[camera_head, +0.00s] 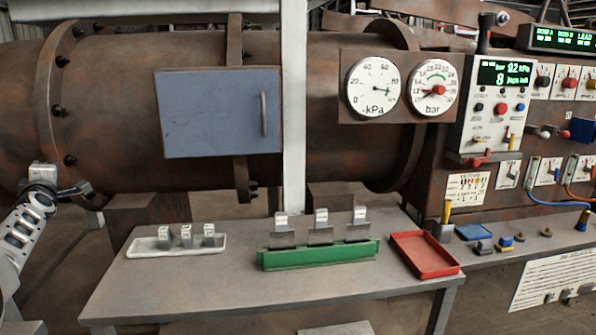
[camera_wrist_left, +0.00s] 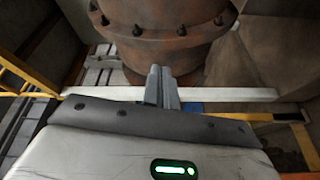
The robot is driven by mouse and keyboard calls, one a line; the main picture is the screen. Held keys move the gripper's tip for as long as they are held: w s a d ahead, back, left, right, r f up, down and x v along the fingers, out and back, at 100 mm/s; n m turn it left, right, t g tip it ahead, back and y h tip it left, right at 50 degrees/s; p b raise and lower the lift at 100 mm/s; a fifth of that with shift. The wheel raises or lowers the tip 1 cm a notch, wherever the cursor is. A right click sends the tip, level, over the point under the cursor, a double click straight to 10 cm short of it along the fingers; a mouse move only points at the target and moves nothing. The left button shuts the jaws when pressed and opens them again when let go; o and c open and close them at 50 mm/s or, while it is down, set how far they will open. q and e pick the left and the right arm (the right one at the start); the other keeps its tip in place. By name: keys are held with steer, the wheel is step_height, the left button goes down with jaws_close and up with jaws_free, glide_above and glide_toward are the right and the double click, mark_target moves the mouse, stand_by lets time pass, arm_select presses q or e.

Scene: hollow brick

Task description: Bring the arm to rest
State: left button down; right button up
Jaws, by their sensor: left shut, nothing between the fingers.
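My left arm comes in at the left edge of the head view. Its gripper (camera_head: 82,188) is beside the rusty tank (camera_head: 320,130), left of the table and apart from it. In the left wrist view the two grey fingers of my left gripper (camera_wrist_left: 162,85) are together, with nothing between them. They point toward the bolted flange of the tank (camera_wrist_left: 165,35). I cannot tell the gap between fingertips and tank. My right gripper is in neither view.
The grey table (camera_head: 225,285) holds a white tray (camera_head: 150,247) with small tags, a green rack (camera_head: 320,256) with several metal pieces and an empty red tray (camera_head: 425,255). A blue door (camera_head: 215,115) and two gauges are on the tank. A control panel (camera_head: 492,105) stands right.

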arm_select(q)
steer(key=s+a+r+n+g+y, duration=0.1)
steer(key=s+a+r+y, duration=0.1)
steer(key=s+a, duration=0.45)
steer(key=s+d+f+m+g+h, duration=0.1)
steer(key=s+d+f+m+h, duration=0.3)
steer(key=d+f+m, duration=0.55)
steer(key=s+d+f+m+h, duration=0.2)
steer(key=s+d+f+m, duration=0.35)
steer(key=f, duration=0.75)
steer(key=s+d+f+m+g+h, duration=0.1)
steer(key=s+d+f+m+h, duration=0.25)
steer(key=d+f+m, duration=0.6)
steer(key=s+d+f+m+g+h, duration=0.25)
steer(key=s+d+f, duration=0.25)
steer(key=s+d, duration=0.5)
steer(key=s+d+f+m+g+h, duration=0.1)
steer(key=s+d+f+m, duration=0.4)
steer(key=s, duration=0.9)
steer(key=d+r+n+h, duration=0.1)
steer(key=d+n, duration=0.6)
steer(key=d, duration=0.4)
steer(key=shift+w+t, duration=0.35)
steer(key=shift+w, duration=0.05)
steer(key=shift+d+r, duration=0.1)
steer(key=shift+s, duration=0.1)
